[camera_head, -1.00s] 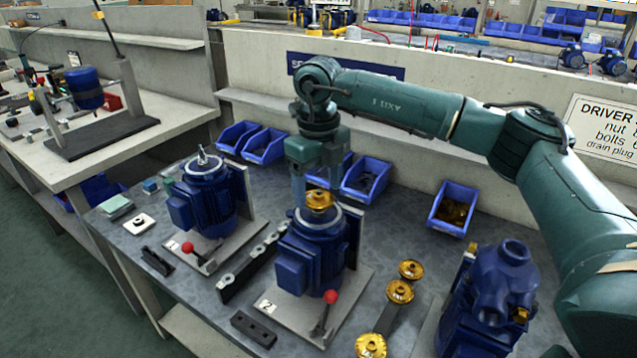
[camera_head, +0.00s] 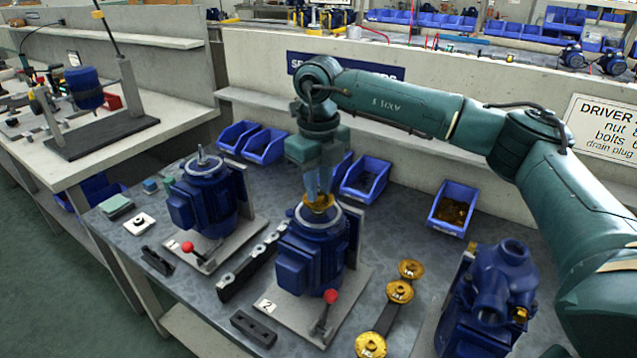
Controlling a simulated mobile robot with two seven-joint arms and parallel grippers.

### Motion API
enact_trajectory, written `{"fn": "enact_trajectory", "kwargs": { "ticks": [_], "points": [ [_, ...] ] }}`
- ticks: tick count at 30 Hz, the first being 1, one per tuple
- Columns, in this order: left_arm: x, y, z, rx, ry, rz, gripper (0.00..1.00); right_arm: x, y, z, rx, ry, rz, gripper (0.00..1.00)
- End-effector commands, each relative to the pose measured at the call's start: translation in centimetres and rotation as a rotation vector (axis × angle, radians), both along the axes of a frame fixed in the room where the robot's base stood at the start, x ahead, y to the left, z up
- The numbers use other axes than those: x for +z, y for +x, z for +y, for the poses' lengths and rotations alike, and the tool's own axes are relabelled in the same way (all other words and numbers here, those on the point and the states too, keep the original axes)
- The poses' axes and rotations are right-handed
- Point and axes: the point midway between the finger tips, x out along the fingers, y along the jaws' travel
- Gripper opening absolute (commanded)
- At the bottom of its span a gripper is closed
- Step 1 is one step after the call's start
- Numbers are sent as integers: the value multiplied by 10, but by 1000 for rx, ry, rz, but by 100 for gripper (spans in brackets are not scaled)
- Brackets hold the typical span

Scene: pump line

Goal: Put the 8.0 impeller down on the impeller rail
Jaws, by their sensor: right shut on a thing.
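My right gripper (camera_head: 319,192) is shut on a brass-coloured impeller (camera_head: 319,203). It holds the impeller right over the top of the blue pump (camera_head: 310,250) on the plate marked 2; whether the impeller touches the pump I cannot tell. The size mark on the held impeller is too small to read. The impeller rail (camera_head: 388,318) is a dark strip to the right of this pump. Several brass impellers stand along it, with the near one (camera_head: 370,344) at the front. My left gripper is not in view.
A second blue pump (camera_head: 206,195) stands to the left, with a red-knobbed lever (camera_head: 188,247) in front. A blue pump casing (camera_head: 492,295) stands right of the rail. Blue bins (camera_head: 455,205) line the back wall. A black block (camera_head: 253,329) lies at the front.

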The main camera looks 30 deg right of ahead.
Motion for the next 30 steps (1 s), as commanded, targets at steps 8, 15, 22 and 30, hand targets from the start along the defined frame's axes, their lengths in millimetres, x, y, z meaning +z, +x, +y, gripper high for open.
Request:
{"fn": "enact_trajectory", "kwargs": {
  "ticks": [8,15,22,30],
  "points": [
    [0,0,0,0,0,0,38,0,0,0,0,0,0,0],
    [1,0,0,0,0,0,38,2,0,0,0,0,-1,0],
    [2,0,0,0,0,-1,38,2,0,0,0,0,-1,0],
    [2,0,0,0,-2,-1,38,2,0,0,0,0,-1,0]
  ]
}}
